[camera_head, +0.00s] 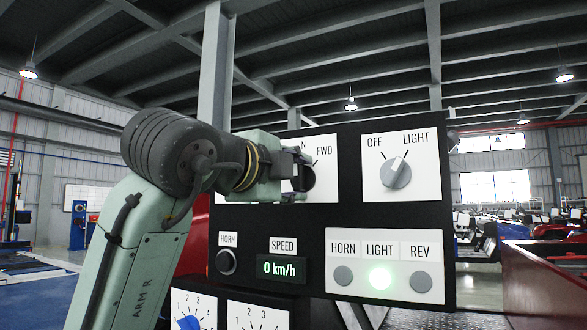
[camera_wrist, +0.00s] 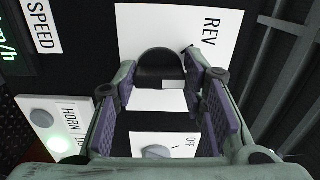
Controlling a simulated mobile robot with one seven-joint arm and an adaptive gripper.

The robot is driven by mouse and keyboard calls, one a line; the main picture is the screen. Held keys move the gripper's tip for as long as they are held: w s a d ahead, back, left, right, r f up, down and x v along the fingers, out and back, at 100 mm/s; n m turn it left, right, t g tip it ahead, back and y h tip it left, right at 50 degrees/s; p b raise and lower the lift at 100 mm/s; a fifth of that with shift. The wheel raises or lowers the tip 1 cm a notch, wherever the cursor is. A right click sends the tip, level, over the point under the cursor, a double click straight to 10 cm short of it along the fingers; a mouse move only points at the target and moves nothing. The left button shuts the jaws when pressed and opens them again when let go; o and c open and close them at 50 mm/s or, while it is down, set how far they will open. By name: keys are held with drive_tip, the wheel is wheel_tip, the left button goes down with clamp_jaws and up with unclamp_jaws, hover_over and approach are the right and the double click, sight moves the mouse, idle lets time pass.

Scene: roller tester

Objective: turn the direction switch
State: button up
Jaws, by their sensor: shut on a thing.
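The direction switch is a dark round knob (camera_head: 309,179) on a white plate with N and FWD labels, partly hidden behind my gripper in the head view. In the wrist view the black knob (camera_wrist: 160,65) sits between my fingers, with the REV label (camera_wrist: 211,24) beside it.
The OFF/LIGHT switch (camera_head: 397,174) is just right, its pointer toward LIGHT. Below, the LIGHT lamp (camera_head: 380,278) glows green; the HORN lamp (camera_head: 343,276) and REV lamp (camera_head: 420,282) are grey. The speed display (camera_head: 280,268) reads 0 km/h. A HORN button (camera_head: 227,263) is lower left.

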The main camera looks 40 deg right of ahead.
idle(0.3)
drive_tip(key=o, duration=1.2)
drive_tip(key=shift+c, duration=0.2)
drive_tip(key=v, duration=1.2)
